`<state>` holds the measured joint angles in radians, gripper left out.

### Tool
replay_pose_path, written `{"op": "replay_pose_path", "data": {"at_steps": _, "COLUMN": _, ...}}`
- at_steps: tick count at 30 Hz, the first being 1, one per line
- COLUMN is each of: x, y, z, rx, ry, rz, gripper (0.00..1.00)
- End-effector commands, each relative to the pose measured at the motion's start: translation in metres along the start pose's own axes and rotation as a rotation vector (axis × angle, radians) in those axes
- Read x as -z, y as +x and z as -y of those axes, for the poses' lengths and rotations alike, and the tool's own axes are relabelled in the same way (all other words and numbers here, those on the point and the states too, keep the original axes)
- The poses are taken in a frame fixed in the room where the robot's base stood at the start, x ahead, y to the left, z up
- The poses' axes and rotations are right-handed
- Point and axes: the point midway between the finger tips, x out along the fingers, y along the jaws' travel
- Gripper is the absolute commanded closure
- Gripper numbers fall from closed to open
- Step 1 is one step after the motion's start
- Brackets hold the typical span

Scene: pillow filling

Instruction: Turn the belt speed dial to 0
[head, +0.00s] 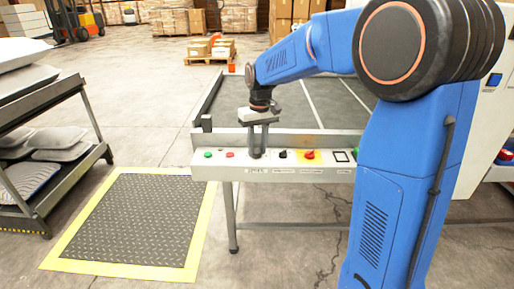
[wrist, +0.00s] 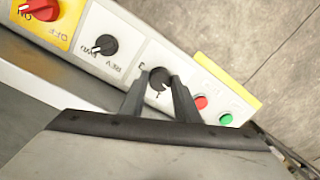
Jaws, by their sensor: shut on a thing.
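The belt speed dial (wrist: 159,80) is a round black knob with a pale pointer mark on the pale control panel (wrist: 135,53). In the wrist view my gripper (wrist: 158,88) has its two dark fingers on either side of the dial, shut on it. In the head view my gripper (head: 257,150) points down onto the front panel and hides the dial. The scale marks around the dial are too small and covered to read.
A black FWD/REV knob (wrist: 105,45) and a red switch on a yellow plate (wrist: 42,9) sit to one side of the dial. A red button (wrist: 201,103) and a green button (wrist: 226,119) sit on the other. A yellow-edged mat (head: 135,222) lies on the floor.

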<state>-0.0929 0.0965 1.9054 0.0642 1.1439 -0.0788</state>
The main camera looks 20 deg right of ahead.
Motion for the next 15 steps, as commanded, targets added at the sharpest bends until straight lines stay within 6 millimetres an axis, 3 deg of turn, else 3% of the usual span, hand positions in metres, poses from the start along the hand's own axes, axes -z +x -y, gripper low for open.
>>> {"op": "replay_pose_path", "data": {"at_steps": 15, "x": 0.0008, "y": -0.0006, "z": -0.0001, "rx": 0.000, "ry": -0.144, "rz": 0.007, "gripper": 0.94}}
